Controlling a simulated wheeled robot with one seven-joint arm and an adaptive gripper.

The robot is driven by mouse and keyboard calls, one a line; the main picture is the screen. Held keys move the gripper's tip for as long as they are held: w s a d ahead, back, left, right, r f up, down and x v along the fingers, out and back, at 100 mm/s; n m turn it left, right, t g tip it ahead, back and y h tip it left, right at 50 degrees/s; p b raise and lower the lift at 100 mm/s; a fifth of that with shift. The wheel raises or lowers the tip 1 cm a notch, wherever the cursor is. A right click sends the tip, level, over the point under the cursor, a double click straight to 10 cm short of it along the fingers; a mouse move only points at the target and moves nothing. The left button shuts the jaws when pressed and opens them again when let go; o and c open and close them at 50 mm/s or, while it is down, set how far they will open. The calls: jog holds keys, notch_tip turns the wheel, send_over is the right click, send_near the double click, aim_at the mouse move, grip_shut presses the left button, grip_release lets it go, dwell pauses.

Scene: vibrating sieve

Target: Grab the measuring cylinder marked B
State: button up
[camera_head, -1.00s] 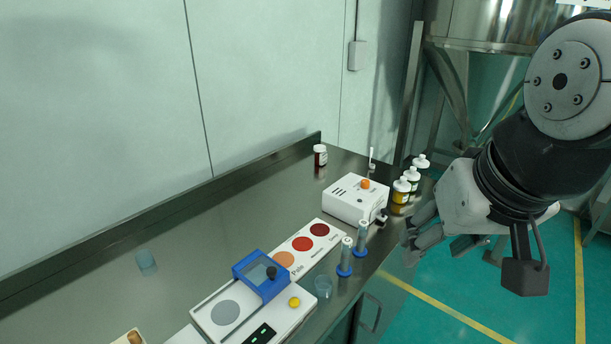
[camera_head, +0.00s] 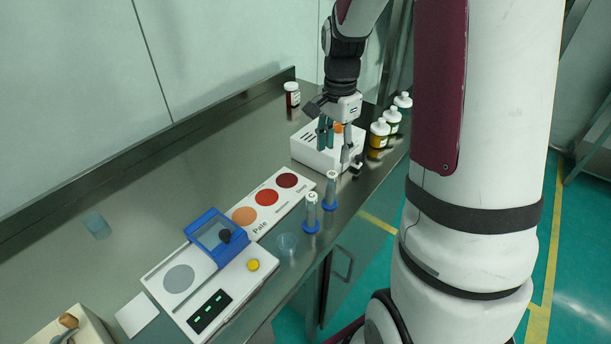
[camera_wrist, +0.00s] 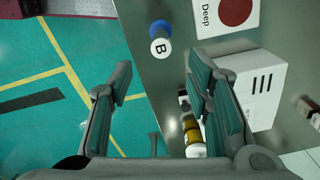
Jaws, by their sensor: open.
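The measuring cylinder marked B (camera_wrist: 160,42) shows from above in the wrist view, with a white cap lettered B and a blue base. In the head view two blue-based cylinders stand upright at the bench's front edge; the farther cylinder (camera_head: 331,192), by the colour card's far end, appears to be B. The nearer cylinder (camera_head: 311,213) is beside the card. My gripper (camera_head: 336,142) is open and empty, above the white box in the head view. In the wrist view, the cylinder lies ahead of and between my spread fingers (camera_wrist: 158,82), apart from them.
The white box (camera_head: 318,157) with an orange knob stands close beyond the cylinders. Several white-capped bottles (camera_head: 379,135) stand to its right.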

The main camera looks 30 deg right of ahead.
aim_at(331, 187)
notch_tip(331, 187, down, 14)
jog(key=shift+w+p, duration=0.1)
jog(key=shift+p, duration=0.8)
grip_shut()
